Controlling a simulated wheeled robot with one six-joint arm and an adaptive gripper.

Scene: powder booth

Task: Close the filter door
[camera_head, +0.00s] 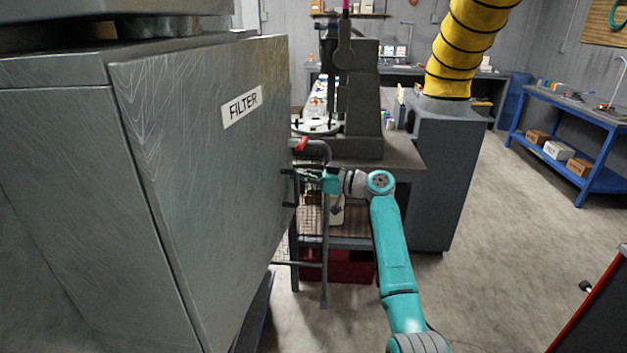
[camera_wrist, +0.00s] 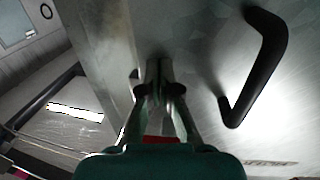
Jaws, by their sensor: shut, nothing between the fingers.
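The filter door (camera_head: 200,170) is a large grey metal panel with a white FILTER label (camera_head: 242,107), at the left in the head view. I cannot tell from these frames how far it stands open. Its black handle (camera_head: 289,189) is near the door's right edge. The handle also shows in the wrist view (camera_wrist: 266,62), right of my fingers. My gripper (camera_head: 310,174) is by that right edge, close to the handle. In the wrist view my gripper (camera_wrist: 156,72) has its fingertips together, with nothing between them, in front of the door surface (camera_wrist: 200,55). Contact with the door cannot be told.
A wire rack (camera_head: 324,235) and a dark bench (camera_head: 400,157) stand behind my gripper. A grey column with a yellow hose (camera_head: 464,45) is beyond. A blue table (camera_head: 590,125) stands at the right. The floor between is clear.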

